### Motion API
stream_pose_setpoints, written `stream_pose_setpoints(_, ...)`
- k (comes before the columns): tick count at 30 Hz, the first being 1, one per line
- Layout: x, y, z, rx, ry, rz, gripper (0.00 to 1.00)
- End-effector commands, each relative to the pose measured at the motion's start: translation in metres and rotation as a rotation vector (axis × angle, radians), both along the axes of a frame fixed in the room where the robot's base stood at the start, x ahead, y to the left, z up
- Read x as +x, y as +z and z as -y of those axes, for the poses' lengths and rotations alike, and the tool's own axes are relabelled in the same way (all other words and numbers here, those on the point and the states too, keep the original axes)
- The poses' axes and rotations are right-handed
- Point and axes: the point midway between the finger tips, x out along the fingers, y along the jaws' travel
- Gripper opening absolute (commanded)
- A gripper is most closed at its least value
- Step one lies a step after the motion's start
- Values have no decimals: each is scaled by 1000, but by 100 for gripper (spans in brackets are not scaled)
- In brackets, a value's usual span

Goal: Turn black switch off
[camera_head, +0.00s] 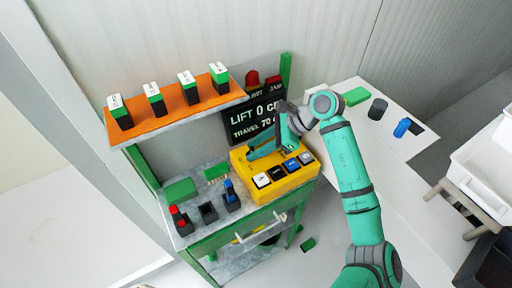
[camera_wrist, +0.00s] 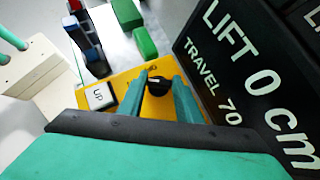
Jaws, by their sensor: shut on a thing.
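The black switch (camera_wrist: 158,87) is a round knob on top of the yellow control box (camera_head: 285,191), near the black display board. My gripper (camera_wrist: 161,78) is shut on the black switch, with one green finger on each side of it. In the head view my gripper (camera_head: 251,156) reaches down to the back left of the box and hides the switch. The knob's exact turned position is hard to tell.
The box has a row of buttons, including a white one marked UP (camera_wrist: 100,96). The display board (camera_head: 256,120) reads "LIFT 0 cm". An orange shelf (camera_head: 170,107) bears several green-and-black blocks. Small holders (camera_head: 208,212) stand left of the box. A white table (camera_head: 372,135) is at right.

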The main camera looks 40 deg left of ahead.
Motion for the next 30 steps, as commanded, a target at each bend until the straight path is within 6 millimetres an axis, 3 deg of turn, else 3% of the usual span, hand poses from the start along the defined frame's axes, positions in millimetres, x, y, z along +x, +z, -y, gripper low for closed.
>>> stream_pose_setpoints(8, -2, 0, 3, 1, -157, 3, 9)
stream_pose_setpoints(30, -12, 1, 3, 1, -813, 3, 9)
